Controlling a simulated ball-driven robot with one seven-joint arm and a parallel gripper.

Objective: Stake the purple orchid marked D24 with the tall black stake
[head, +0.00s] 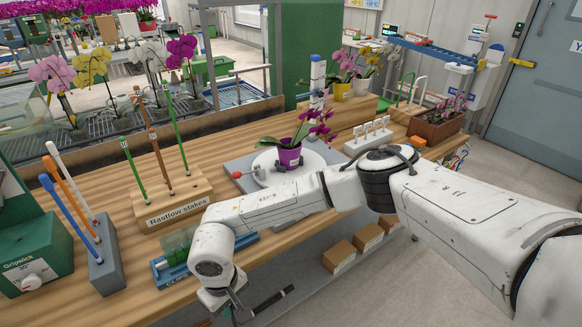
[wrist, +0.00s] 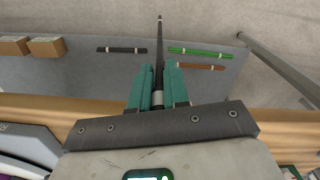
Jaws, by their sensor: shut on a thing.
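A purple orchid (head: 318,122) in a purple pot (head: 289,155) stands on a round white plate (head: 262,168) on the bench; its tag is too small to read. My gripper (wrist: 158,100) has teal fingers shut on a thin black stake (wrist: 160,45), which points away from the wrist camera. In the head view my gripper (head: 238,308) is low, past the bench's front edge and left of the orchid. It is partly hidden there, and the held stake cannot be made out clearly. The stake's full length cannot be told.
A wooden block labelled Rastlow stakes (head: 178,208) holds green and brown stakes. A grey block (head: 107,268) holds white, orange and blue rods. A blue clip tray (head: 172,275) is near my wrist. The lower shelf (wrist: 75,72) bears a black bundle (wrist: 122,49), a green bundle (wrist: 200,52) and boxes (wrist: 48,47).

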